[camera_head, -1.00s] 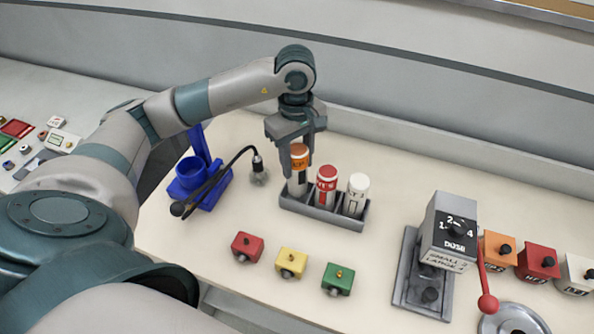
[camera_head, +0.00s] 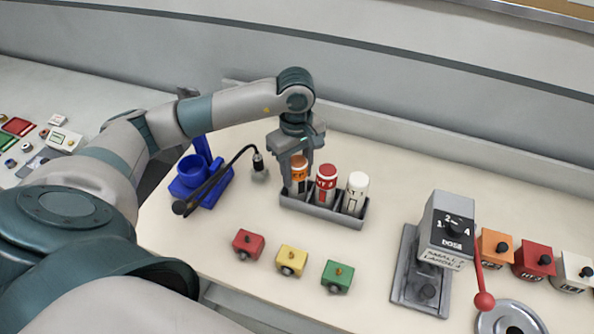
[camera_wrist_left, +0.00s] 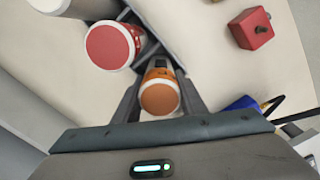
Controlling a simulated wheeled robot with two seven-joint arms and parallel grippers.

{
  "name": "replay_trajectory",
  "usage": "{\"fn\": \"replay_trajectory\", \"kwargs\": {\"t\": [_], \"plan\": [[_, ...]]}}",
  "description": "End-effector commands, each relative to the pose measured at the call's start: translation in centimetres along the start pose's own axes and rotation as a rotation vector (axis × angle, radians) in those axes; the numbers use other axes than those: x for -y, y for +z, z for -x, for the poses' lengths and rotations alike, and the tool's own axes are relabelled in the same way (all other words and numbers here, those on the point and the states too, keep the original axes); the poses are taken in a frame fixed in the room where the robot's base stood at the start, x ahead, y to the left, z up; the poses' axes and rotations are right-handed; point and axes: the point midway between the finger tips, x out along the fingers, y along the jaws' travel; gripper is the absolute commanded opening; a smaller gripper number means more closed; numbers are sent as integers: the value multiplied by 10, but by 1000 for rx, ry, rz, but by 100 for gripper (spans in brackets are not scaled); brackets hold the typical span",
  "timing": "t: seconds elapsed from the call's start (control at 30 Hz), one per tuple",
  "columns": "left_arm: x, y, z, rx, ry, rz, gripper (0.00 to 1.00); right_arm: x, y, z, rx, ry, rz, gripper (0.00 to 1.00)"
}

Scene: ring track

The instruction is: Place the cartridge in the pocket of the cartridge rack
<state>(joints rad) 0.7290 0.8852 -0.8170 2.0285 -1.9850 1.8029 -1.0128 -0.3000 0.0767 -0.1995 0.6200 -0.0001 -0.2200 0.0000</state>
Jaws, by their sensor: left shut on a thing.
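The cartridge (camera_head: 298,176) has an orange top band and a white body. It stands upright at the left end of the grey cartridge rack (camera_head: 322,211), its lower end in or right over the left pocket; I cannot tell if it touches the bottom. My left gripper (camera_head: 298,168) is shut on it from above. In the left wrist view the orange cap (camera_wrist_left: 160,96) sits between the two fingers (camera_wrist_left: 159,90). A red-capped cartridge (camera_head: 326,184) stands in the middle pocket and a white-capped one (camera_head: 356,194) in the right pocket. My right gripper is out of view.
A blue stand (camera_head: 207,181) with a black-necked lamp (camera_head: 258,168) is left of the rack. Red (camera_head: 248,244), yellow (camera_head: 292,260) and green (camera_head: 337,276) blocks lie in front. A grey dose machine (camera_head: 444,235) with a red-knobbed lever stands at the right.

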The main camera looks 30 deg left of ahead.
Motion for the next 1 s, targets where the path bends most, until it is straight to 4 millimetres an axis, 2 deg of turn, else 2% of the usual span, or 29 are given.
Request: {"fn": "replay_trajectory", "kwargs": {"t": [0.03,0.07,0.1,0.13,0.6,0.67,0.87,1.0], "plan": [[0,0,-2,0,0,0,0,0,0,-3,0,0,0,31],[0,0,-1,0,0,0,45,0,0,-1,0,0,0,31],[0,0,-1,0,0,0,54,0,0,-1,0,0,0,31],[0,0,-1,0,0,0,56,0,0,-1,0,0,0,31],[0,0,4,0,-1,0,56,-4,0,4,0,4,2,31],[-1,0,5,-1,2,0,56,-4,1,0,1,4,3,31],[-1,0,28,-1,4,-1,56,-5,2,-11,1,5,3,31],[-1,0,51,-2,5,-1,56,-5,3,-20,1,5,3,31]]}}
